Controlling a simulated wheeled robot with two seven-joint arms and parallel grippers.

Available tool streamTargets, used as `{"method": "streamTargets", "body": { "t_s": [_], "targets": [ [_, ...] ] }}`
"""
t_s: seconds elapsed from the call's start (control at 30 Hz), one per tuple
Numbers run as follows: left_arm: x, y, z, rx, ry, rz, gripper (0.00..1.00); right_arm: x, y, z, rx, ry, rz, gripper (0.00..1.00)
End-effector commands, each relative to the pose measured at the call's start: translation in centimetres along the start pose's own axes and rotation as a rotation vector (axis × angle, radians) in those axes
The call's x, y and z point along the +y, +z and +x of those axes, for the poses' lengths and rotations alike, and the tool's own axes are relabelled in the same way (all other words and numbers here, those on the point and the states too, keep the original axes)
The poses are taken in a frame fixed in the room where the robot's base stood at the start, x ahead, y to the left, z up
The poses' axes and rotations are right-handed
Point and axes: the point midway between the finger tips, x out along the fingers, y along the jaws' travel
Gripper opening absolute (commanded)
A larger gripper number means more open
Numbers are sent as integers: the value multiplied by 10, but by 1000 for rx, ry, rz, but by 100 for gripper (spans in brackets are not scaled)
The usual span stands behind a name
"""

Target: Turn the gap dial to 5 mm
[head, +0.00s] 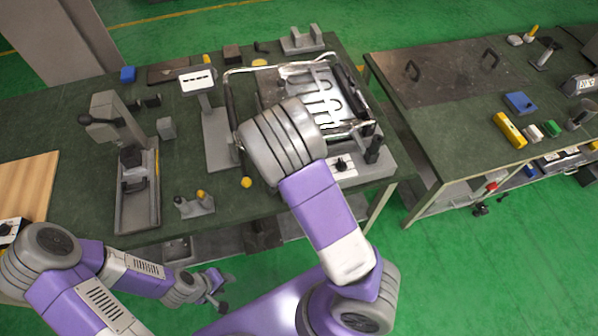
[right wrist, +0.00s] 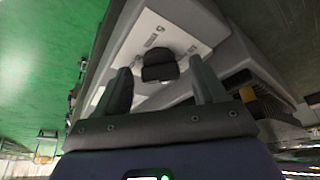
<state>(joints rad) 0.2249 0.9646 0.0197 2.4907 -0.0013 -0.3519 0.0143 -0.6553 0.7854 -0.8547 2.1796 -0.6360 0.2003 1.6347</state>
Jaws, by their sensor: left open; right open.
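The heating machine (head: 378,160) stands on the green bench, with a small white dial plate on its front. The dark dial knob (head: 340,165) shows on that plate in the head view. In the right wrist view a dark knob (right wrist: 160,67) on a white plate (right wrist: 185,40) appears between the open fingers of my right gripper (right wrist: 159,72); no grip on it shows. My left gripper (head: 215,288) is open and empty in front of the bench.
The heating machine's wire frame and metal tray (head: 322,95) lie behind and beside my right arm. A grey post with a white display (head: 198,80) and a lever press (head: 135,185) stand to the left. A second bench (head: 435,130) stands at right, across a gap.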

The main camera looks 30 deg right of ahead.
Motion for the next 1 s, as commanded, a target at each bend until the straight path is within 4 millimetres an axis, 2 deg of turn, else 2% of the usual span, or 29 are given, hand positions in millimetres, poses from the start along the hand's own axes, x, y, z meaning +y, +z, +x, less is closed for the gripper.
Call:
{"method": "streamTargets", "body": {
  "t_s": [0.07, 0.4, 0.43, 0.77, 1.0],
  "targets": [
    [0, 0, 0, 0, 0, 0, 43, 0, 0, 0, 0, 0, 0, 69],
    [0, 0, 0, 0, 0, 0, 43, 0, 0, 0, 0, 0, 0, 17],
    [0, 0, 0, 0, 0, 0, 43, 0, 0, 0, 0, 0, 0, 14],
    [-2, 0, 4, 0, 0, 0, 43, 0, 0, 0, 1, -23, -50, 14],
    [-6, -1, 15, 0, 0, 0, 43, 1, 0, 1, 1, -83, -191, 14]
  ]
}}
